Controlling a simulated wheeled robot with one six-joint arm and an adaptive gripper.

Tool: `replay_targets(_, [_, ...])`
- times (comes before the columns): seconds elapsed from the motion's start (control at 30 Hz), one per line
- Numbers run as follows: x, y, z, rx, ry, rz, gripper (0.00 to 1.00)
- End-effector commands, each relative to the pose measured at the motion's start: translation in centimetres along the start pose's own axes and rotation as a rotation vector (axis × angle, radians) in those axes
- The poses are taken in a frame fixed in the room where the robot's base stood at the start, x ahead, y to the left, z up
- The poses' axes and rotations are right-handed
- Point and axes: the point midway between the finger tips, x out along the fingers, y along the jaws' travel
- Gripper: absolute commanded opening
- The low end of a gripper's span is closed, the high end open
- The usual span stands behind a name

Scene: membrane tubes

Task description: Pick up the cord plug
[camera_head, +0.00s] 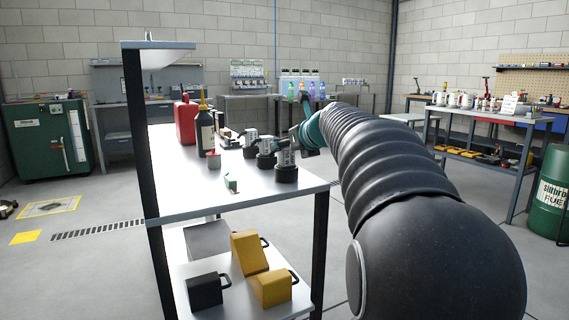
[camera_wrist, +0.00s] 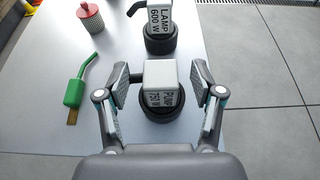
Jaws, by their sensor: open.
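Labelled blocks on round black bases, which look like cord plugs, stand on the white table top (camera_head: 185,200). The nearest, a pale block marked "PUMP 750" (camera_wrist: 161,75), has a short black stub at its left. It also shows in the head view (camera_head: 287,175). My gripper (camera_wrist: 160,82) is open, with one finger on each side of this block and clear gaps between. The block marked "LAMP 600 W" (camera_wrist: 160,40) stands just beyond it and shows in the head view (camera_head: 265,161). In the head view my arm hides part of the gripper.
A green brush (camera_wrist: 75,92) lies left of the PUMP block. A dark bottle (camera_head: 205,131) and red canister (camera_head: 186,122) stand behind. The table's right edge is close to the blocks.

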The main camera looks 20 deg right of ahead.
Motion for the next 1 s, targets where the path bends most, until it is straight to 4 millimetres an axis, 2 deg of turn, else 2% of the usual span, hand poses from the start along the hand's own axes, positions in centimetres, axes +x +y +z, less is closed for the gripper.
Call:
replay_targets(0.1, [1.17, 0.01, -0.05, -0.001, 0.001, 0.001, 0.67])
replay_targets(0.37, [1.42, -0.01, -0.04, -0.001, 0.001, 0.0, 0.67])
replay_targets(0.4, [1.42, -0.01, -0.04, -0.001, 0.001, 0.0, 0.64])
replay_targets(0.6, [1.41, -0.02, -0.05, -0.001, 0.001, 0.0, 0.14])
replay_targets(0.67, [1.41, -0.02, -0.05, -0.001, 0.001, 0.0, 0.0])
replay_targets(1.0, [1.31, -0.01, 0.2, -0.002, 0.0, 0.0, 0.0])
